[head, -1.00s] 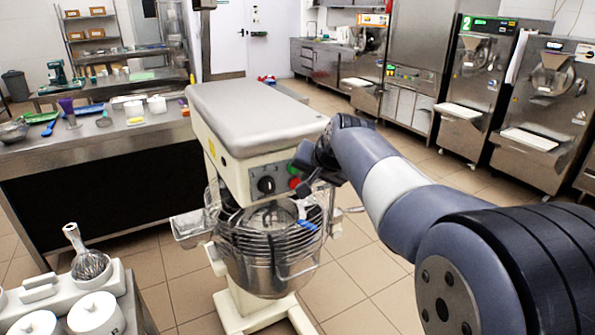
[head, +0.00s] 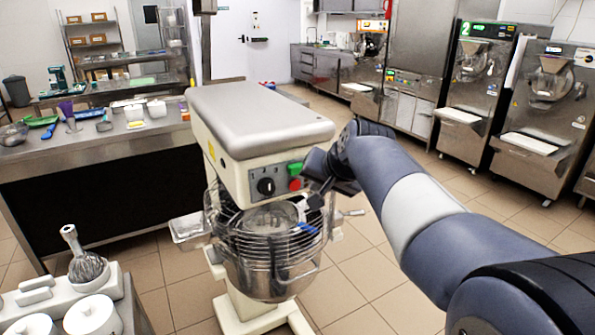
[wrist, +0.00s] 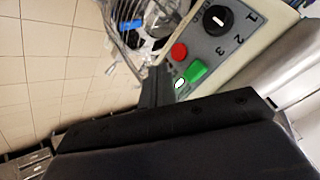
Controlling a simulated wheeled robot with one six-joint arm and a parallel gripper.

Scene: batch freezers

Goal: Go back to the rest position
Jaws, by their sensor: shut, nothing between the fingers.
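The planetary mixer (head: 262,115) stands in the middle of the head view. Its control panel (head: 277,180) carries a black dial (head: 266,186), a green button (head: 295,169) and a red button (head: 295,184). In the wrist view the dial (wrist: 216,19), red button (wrist: 179,52) and green button (wrist: 197,71) are close by. My gripper (head: 318,196) is just right of the panel, in front of the mixer's side, apart from the buttons. In the wrist view my gripper's dark fingers (wrist: 156,88) are together and empty.
The wire bowl guard (head: 270,240) and steel bowl (head: 272,278) are below my gripper. A steel worktable (head: 100,145) with utensils is at the left. Batch freezers (head: 478,85) line the right wall. Tiled floor (head: 375,275) is clear right of the mixer.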

